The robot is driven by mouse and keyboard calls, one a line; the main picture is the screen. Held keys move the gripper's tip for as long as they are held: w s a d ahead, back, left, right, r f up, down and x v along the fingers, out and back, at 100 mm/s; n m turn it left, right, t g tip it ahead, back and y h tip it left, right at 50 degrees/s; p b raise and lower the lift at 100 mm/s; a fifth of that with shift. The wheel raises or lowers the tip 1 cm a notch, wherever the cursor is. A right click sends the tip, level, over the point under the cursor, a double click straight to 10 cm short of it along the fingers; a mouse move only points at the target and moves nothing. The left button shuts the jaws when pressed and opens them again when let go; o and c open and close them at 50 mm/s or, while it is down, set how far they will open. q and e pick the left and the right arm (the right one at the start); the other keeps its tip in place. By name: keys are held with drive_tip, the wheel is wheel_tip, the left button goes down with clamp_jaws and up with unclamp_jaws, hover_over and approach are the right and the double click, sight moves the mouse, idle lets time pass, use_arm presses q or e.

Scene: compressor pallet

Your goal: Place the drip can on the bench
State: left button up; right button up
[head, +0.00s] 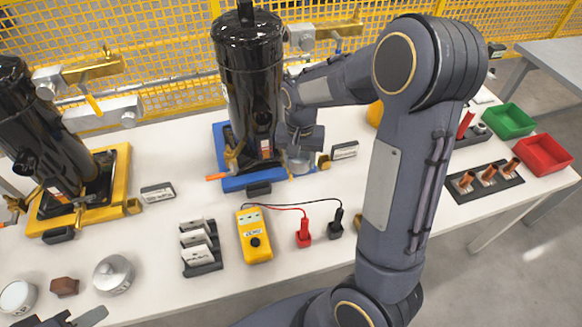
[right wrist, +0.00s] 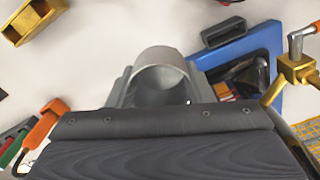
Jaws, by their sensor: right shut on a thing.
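The drip can (right wrist: 160,72) is a small grey metal cup held between the fingers of my right gripper (right wrist: 152,92) in the right wrist view. In the head view the can (head: 299,161) shows partly, with my right gripper (head: 297,150) at it, over the right side of the blue pallet (head: 228,181). I cannot tell whether the can touches anything beneath. The white bench (head: 330,205) extends around the pallet. A dark tip at the bottom left looks like my left gripper (head: 88,317); its jaws are not clear.
A black compressor (head: 250,80) stands on the blue pallet, another (head: 35,130) on a yellow pallet (head: 123,170). A yellow multimeter (head: 254,236) with leads lies in front. Green (head: 509,121) and red (head: 542,154) bins stand right. Some bench is clear between pallet and multimeter.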

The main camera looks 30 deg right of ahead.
sight(291, 178)
drive_tip(key=shift+w+a+f, duration=0.25)
drive_tip(key=shift+w+f, duration=0.25)
drive_tip(key=shift+f, duration=0.15)
drive_tip(key=shift+w+a+f, duration=0.2)
drive_tip(key=shift+w+f, duration=0.3)
drive_tip(key=shift+f, duration=0.1)
drive_tip(key=shift+w+a+f+p, duration=0.1)
drive_tip(key=shift+f+p, duration=0.05)
drive_tip(key=shift+f, duration=0.75)
drive_tip(key=shift+w+f+p, duration=0.1)
drive_tip(key=shift+f+p, duration=0.05)
drive_tip(key=shift+f, duration=0.75)
drive_tip(key=shift+f, duration=0.15)
drive_tip(key=o, duration=1)
drive_tip(key=shift+o, duration=0.2)
